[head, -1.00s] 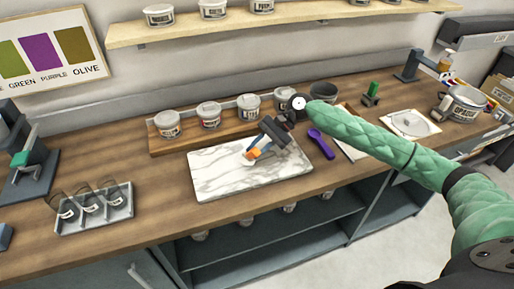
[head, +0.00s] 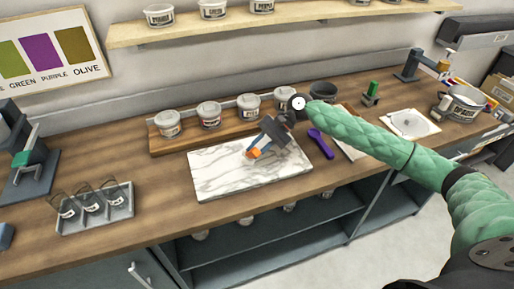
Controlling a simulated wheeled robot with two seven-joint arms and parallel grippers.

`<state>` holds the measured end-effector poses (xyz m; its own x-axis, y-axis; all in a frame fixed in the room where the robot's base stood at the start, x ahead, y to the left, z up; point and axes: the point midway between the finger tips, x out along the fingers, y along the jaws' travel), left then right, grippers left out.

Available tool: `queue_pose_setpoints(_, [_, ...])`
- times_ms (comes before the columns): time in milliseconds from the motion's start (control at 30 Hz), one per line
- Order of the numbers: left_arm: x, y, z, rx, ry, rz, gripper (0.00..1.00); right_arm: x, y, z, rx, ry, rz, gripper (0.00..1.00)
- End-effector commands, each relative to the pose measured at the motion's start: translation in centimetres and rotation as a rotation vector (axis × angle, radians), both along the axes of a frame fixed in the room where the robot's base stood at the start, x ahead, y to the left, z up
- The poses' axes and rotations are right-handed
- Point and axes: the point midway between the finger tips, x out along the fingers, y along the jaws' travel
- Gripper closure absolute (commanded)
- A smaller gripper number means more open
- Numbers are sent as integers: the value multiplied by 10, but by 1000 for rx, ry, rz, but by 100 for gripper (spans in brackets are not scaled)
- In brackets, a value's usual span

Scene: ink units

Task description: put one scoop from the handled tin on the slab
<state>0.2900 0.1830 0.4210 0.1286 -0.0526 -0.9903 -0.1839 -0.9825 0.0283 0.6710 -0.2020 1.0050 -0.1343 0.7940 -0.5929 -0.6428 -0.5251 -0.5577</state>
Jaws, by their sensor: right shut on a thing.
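The white marbled slab (head: 220,177) lies on the middle of the counter. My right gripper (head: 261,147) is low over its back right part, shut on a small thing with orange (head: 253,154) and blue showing. The jaws hide most of that thing, so I cannot tell its shape or whether it touches the slab. A labelled metal tin (head: 466,106), seemingly the handled one, stands at the far right. A purple scoop (head: 321,144) lies right of the slab. My left gripper is out of view.
Several labelled tubs (head: 209,115) stand on a wooden board behind the slab. A tray (head: 95,220) with three small vessels is at left. A dark bowl (head: 323,92) and a white sheet (head: 411,124) lie right. The counter between tray and slab is clear.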

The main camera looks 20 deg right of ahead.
Motion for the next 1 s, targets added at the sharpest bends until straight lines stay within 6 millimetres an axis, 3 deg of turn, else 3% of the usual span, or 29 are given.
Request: queue_pose_setpoints(1000, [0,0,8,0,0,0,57,0,0,-1,0,1,-1,100])
